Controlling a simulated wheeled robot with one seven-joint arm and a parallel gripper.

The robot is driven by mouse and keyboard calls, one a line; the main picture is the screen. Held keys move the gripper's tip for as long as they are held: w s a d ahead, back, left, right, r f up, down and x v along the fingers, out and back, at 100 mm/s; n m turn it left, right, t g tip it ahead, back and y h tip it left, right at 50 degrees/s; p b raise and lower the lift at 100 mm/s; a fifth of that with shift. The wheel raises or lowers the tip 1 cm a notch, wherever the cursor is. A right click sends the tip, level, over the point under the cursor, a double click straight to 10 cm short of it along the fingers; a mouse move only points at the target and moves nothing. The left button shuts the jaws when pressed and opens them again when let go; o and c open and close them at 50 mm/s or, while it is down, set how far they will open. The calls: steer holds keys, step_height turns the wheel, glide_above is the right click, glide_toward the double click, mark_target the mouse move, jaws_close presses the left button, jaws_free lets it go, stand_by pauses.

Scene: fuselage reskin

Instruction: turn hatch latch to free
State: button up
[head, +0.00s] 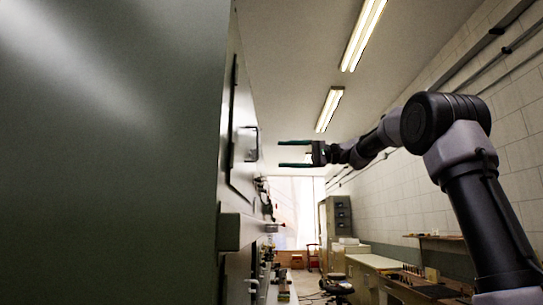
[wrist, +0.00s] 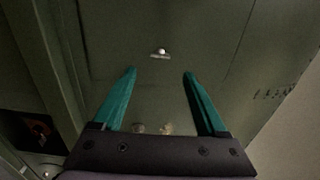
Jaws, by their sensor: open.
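The hatch (wrist: 130,30) is a dark green-grey panel with thin seams, facing the wrist camera. A small latch (wrist: 160,54) with a bright round knob and a short pale bar sits on it, beyond and between my fingertips. My gripper (wrist: 160,73) is open and empty, its two teal fingers pointing at the hatch. In the head view my gripper (head: 282,153) reaches left toward the steep green wall, with a visible gap to it. There the hatch (head: 239,125) is seen nearly edge-on, with a squarish fitting standing out; I cannot tell whether that is the latch.
A large green wall (head: 110,150) fills the left of the head view. A box-like ledge (head: 238,231) juts out below the hatch. Benches (head: 372,262) and a cabinet (head: 338,218) stand farther back. The air around my gripper is clear.

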steer(key=shift+d, duration=1.25)
steer(key=shift+s+f, duration=0.1)
